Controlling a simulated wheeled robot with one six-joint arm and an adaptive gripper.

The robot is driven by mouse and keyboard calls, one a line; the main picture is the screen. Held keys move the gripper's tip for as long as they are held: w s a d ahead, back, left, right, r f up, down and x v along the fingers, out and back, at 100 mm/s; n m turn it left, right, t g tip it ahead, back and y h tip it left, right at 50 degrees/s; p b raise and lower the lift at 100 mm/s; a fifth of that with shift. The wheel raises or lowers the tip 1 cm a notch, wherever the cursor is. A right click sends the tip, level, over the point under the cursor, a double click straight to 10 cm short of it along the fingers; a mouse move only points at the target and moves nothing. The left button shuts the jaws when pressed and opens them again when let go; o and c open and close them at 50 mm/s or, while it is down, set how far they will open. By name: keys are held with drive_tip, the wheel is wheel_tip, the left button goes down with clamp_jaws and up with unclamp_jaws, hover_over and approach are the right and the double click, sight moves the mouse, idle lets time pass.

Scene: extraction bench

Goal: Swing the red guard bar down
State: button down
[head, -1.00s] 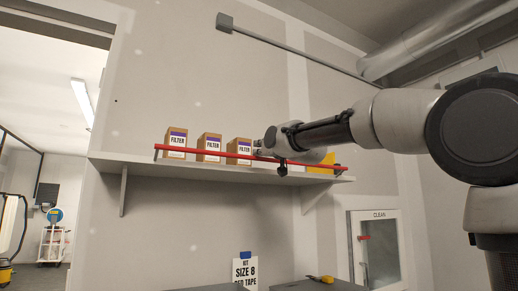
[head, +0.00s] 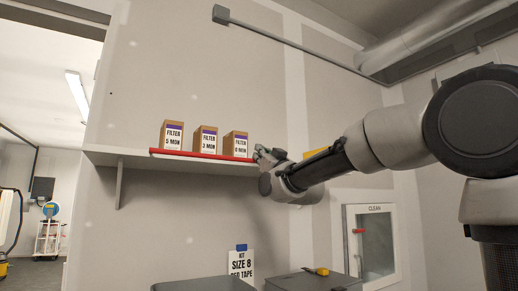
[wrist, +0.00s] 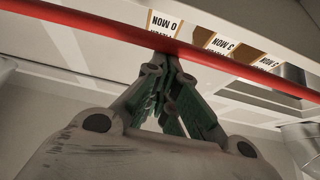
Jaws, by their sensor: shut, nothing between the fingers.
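The red guard bar (head: 200,154) lies level along the front edge of the wall shelf, at the foot of the filter boxes. Its right end is hidden behind my gripper and arm. In the wrist view the bar (wrist: 205,55) crosses the top of the picture. My gripper (head: 262,154) is at the right part of the bar. In the wrist view its shut, empty fingertips (wrist: 164,62) meet at the bar; I cannot tell whether they touch it.
The shelf (head: 105,155) holds three filter boxes (head: 205,139) behind the bar. A yellow item (head: 316,153) shows partly behind my arm. Below are dark bench tops (head: 312,282) with a yellow tool (head: 321,272), a sign (head: 241,264) and a clean cabinet (head: 370,245).

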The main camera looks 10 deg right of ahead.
drive_tip(key=shift+f, duration=1.35)
drive_tip(key=shift+f, duration=0.3)
wheel_tip(320, 180, up, 4)
drive_tip(key=s, duration=0.3)
drive_tip(key=s+d+f, duration=0.2)
drive_tip(key=s+f, duration=0.3)
drive_tip(key=f, duration=0.2)
drive_tip(key=shift+s+d+f, duration=0.2)
drive_tip(key=shift+d+f, duration=0.05)
drive_tip(key=shift+d, duration=0.15)
